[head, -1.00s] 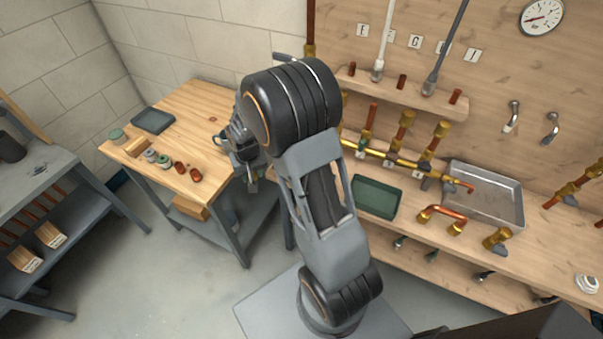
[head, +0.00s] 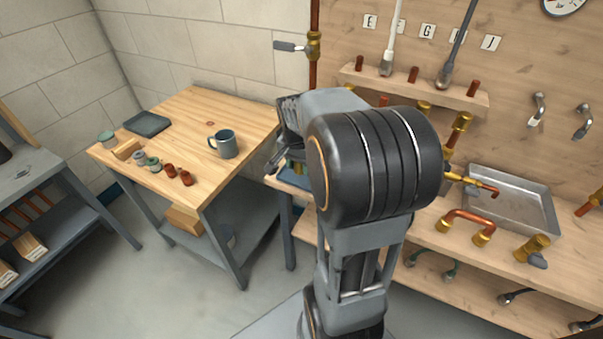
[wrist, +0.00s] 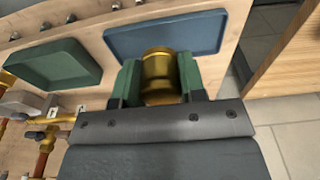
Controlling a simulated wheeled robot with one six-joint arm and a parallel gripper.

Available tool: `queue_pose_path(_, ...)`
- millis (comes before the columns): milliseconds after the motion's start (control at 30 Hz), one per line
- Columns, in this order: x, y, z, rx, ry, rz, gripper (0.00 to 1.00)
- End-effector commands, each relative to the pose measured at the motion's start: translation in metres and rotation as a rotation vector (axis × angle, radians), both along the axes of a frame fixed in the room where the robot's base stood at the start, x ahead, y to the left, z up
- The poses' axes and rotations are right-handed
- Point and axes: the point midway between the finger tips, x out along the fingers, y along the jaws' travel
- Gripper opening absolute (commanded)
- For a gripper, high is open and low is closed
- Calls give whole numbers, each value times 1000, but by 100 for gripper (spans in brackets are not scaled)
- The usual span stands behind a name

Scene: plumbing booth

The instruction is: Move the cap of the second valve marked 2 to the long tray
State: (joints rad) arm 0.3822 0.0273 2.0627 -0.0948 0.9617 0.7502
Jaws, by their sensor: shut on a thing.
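My gripper (wrist: 158,88) is shut on a brass cap (wrist: 158,72), held between green finger pads in the wrist view. In the head view my gripper (head: 287,160) is over the left end of the bench, mostly hidden by my arm. A long blue tray (wrist: 190,30) lies just beyond the held cap in the wrist view, and the cap overlaps its near edge there. A strip of this tray shows under my gripper in the head view (head: 297,181). The cap appears above the bench; its exact height is unclear. The numbered valves are mostly hidden behind my arm.
A green tray (wrist: 45,65) lies left of the blue tray in the wrist view, near brass pipework (wrist: 12,78). A metal tray (head: 505,205) and copper pipe bend (head: 470,222) sit farther right. A wooden table (head: 190,125) with a mug (head: 224,145) stands left.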

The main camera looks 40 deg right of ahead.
Motion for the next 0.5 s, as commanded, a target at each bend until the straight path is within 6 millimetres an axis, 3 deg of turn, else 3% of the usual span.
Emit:
queue_pose_path(200, 32, -23, -35, 2, 3, 1, 13)
queue_pose_path(500, 50, -36, -60, 0, -1, 2, 13)
